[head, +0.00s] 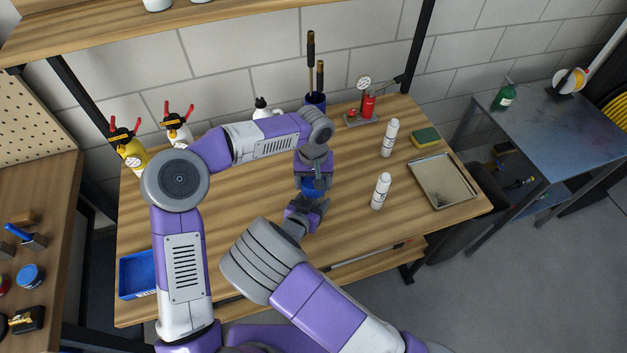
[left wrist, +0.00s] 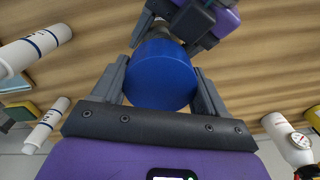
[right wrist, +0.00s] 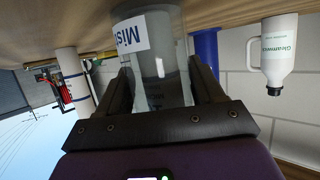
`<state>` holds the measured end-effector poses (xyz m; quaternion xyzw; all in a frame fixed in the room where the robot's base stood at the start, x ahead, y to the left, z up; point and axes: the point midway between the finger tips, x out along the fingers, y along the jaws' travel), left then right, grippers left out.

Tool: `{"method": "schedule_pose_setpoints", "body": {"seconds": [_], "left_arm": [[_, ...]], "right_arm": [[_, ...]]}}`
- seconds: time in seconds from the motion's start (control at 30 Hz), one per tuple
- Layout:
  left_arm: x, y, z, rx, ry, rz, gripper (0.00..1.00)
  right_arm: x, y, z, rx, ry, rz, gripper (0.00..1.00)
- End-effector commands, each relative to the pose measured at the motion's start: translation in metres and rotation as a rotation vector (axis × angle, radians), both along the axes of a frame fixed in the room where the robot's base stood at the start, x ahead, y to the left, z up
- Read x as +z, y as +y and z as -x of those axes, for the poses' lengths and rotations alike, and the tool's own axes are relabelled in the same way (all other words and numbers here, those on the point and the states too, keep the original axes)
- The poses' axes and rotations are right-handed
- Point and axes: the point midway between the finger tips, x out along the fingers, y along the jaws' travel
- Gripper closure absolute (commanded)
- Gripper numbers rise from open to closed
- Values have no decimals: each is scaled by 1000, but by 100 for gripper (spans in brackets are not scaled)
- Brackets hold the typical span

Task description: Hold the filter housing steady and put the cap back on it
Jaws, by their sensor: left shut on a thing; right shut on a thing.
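My left gripper (head: 312,181) is shut on a round blue cap (left wrist: 160,74), which fills the space between its fingers in the left wrist view. A little blue shows at the fingertips in the head view. My right gripper (head: 306,208) is just in front of the left one over the table. It is shut on a clear cylindrical filter housing (right wrist: 155,65) with a white label, seen in the right wrist view. The arms and grippers largely hide the housing in the head view. I cannot tell whether cap and housing touch.
Two white tubes (head: 381,191) (head: 389,138) stand on the wooden table right of my grippers, with a metal tray (head: 442,199) beyond. A red hand pump (head: 368,106) and blue holder (head: 316,101) stand behind. A blue bin (head: 139,275) is at the left front.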

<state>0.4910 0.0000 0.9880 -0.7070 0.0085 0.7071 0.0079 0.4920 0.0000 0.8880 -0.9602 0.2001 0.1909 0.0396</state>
Motion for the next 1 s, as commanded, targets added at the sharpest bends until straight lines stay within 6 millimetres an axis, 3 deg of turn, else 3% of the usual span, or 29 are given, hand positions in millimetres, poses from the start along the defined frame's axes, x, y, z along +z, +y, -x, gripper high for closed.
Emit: {"method": "schedule_pose_setpoints", "body": {"seconds": [0.6,0.8,1.0], "left_arm": [[0,0,-1,-1110,-2,-1,64],[0,0,-1,-1327,-2,-1,64],[0,0,-1,-1363,-2,-1,64]], "right_arm": [[0,0,0,-2,-2,-1,100],[0,-1,0,-2,-2,-1,100],[0,0,0,-2,-2,-1,100]]}}
